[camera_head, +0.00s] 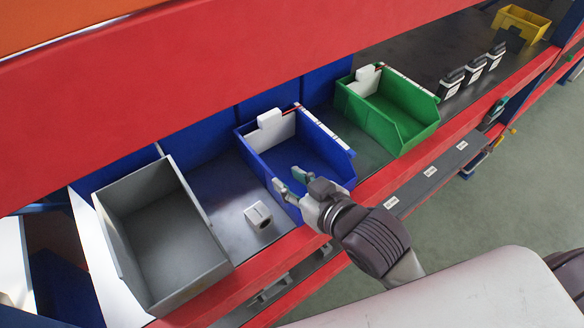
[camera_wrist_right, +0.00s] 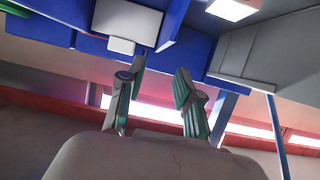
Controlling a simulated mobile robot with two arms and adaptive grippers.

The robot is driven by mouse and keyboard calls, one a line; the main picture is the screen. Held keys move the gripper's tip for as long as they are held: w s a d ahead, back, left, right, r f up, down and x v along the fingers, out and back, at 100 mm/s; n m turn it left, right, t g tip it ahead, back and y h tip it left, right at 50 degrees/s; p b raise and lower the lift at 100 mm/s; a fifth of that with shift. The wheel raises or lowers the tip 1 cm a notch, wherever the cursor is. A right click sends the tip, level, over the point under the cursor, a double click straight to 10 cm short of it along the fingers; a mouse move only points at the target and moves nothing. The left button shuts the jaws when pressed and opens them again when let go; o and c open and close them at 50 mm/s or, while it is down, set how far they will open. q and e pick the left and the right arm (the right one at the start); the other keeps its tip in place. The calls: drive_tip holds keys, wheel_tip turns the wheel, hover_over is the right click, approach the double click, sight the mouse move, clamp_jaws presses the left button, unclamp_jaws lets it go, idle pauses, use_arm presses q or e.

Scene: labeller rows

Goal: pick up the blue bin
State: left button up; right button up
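The blue bin (camera_head: 310,148) stands upright on the shelf between a grey bin and a green bin. It looks empty, with a white block at its back wall. My right gripper (camera_head: 288,181) is at the bin's front left part, its fingers over the rim area and opening. In the right wrist view the gripper (camera_wrist_right: 160,68) has its two fingers apart with nothing between them, and blue surfaces lie beyond them. I cannot tell whether a finger touches the bin. The gripper hides the bin's front corner. My left gripper is not in view.
The grey bin (camera_head: 170,245) stands left, the green bin (camera_head: 400,105) right. A small white block (camera_head: 258,215) lies on the shelf (camera_head: 222,185) just left of the blue bin. Several dark items and a yellow bin (camera_head: 522,22) are farther right. A red beam (camera_head: 180,70) runs above.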

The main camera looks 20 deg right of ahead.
sight(265, 165)
drive_tip(key=p+x, duration=0.1)
drive_tip(key=x, duration=0.4)
drive_tip(key=shift+w+a+f+p, duration=0.1)
drive_tip(key=shift+w+p, duration=0.15)
drive_tip(key=shift+p, duration=0.15)
drive_tip(key=shift+w+a+f+p, duration=0.15)
drive_tip(key=shift+w+p, duration=0.15)
drive_tip(key=shift+w, duration=0.05)
drive_tip(key=p+x, duration=0.2)
drive_tip(key=x, duration=0.2)
drive_tip(key=shift+w+a+f, duration=0.1)
drive_tip(key=shift+f, duration=0.05)
drive_tip(key=shift+w+a+f, duration=0.1)
drive_tip(key=shift+w+f, duration=0.05)
drive_tip(key=shift+f, duration=0.05)
clamp_jaws()
drive_tip(key=shift+r, duration=0.15)
